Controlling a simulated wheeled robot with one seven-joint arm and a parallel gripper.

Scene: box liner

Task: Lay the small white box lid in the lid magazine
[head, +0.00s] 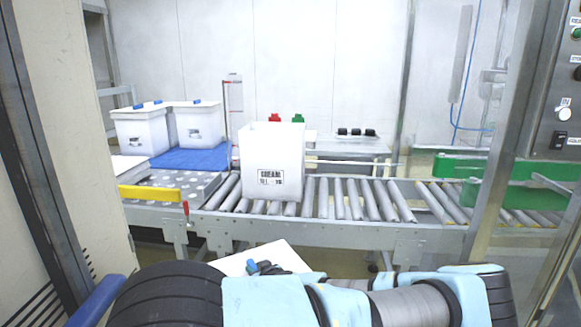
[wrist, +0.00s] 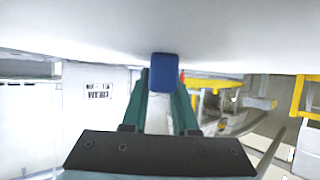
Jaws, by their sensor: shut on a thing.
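The white box lid (wrist: 80,25) fills the top of the wrist view as a pale flat sheet. Its blue knob (wrist: 164,72) sits between the fingertips of my gripper (wrist: 163,85), which is shut on it. In the head view the lid (head: 280,254) shows behind my arm at the bottom middle, in front of the conveyor, partly hidden by my arm. I cannot tell for sure which thing is the lid magazine; a flat white piece (head: 130,165) lies at the left behind a yellow bar (head: 150,193).
A white box with a printed label (head: 270,150) stands on the roller conveyor (head: 350,200). Two white boxes with blue-topped parts (head: 140,130) stand at the back left by a blue mat (head: 190,159). A post (head: 515,120) and control panel (head: 562,90) stand at the right.

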